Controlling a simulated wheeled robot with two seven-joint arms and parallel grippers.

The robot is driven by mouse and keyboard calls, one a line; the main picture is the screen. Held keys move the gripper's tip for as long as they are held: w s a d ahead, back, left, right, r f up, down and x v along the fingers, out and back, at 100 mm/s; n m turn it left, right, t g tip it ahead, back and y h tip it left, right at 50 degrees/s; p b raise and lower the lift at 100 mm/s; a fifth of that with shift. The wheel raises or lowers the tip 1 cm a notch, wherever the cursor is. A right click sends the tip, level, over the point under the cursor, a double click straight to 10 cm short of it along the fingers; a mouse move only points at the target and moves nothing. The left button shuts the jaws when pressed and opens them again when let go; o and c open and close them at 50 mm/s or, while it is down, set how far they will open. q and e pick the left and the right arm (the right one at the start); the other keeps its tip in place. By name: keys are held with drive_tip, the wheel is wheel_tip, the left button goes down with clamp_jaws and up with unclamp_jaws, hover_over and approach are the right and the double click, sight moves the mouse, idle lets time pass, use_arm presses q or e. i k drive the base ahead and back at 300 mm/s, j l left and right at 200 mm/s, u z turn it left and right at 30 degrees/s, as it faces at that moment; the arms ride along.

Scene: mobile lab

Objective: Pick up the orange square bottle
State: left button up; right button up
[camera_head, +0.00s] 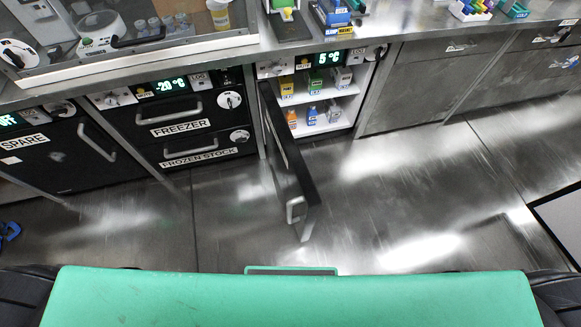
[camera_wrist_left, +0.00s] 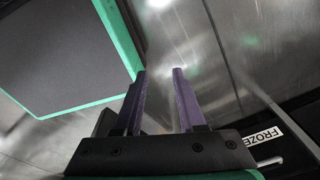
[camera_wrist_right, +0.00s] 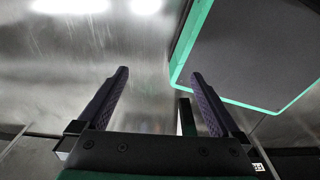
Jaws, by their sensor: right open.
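The orange square bottle (camera_head: 291,117) is small in the head view. It stands upright on the lower shelf of the open fridge (camera_head: 356,86), at the left end, close to the open door. A blue bottle (camera_head: 311,115) stands to its right. Neither gripper shows in the head view. In the left wrist view my left gripper (camera_wrist_left: 160,72) has its two purple fingers apart with nothing between them. In the right wrist view my right gripper (camera_wrist_right: 160,72) is open wider and empty. Both grippers are away from the bottle, which is not in either wrist view.
The fridge door (camera_head: 289,165) is swung out into the room. Yellow, green and grey boxes stand on the upper shelf (camera_head: 320,95). The freezer drawers (camera_head: 180,127) are shut, left of the fridge. The counter (camera_head: 410,22) runs above. The floor (camera_head: 400,190) right of the door is clear.

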sight(292, 118)
drive_tip(key=j, duration=0.25)
drive_tip(key=l+u, duration=0.15)
drive_tip(key=l, duration=0.7)
drive_tip(key=i+l+u, duration=0.2)
drive_tip(key=l, duration=0.25)
drive_tip(key=i+l+u, duration=0.15)
drive_tip(key=l, duration=0.3)
drive_tip(key=i+l+u, duration=0.2)
drive_tip(key=l, duration=0.3)
drive_tip(key=i+l+u, duration=0.15)
drive_tip(key=l, duration=0.35)
drive_tip(key=i+l+u, duration=0.2)
drive_tip(key=l, duration=0.35)
drive_tip(key=l+u, duration=0.2)
drive_tip(key=l, duration=0.3)
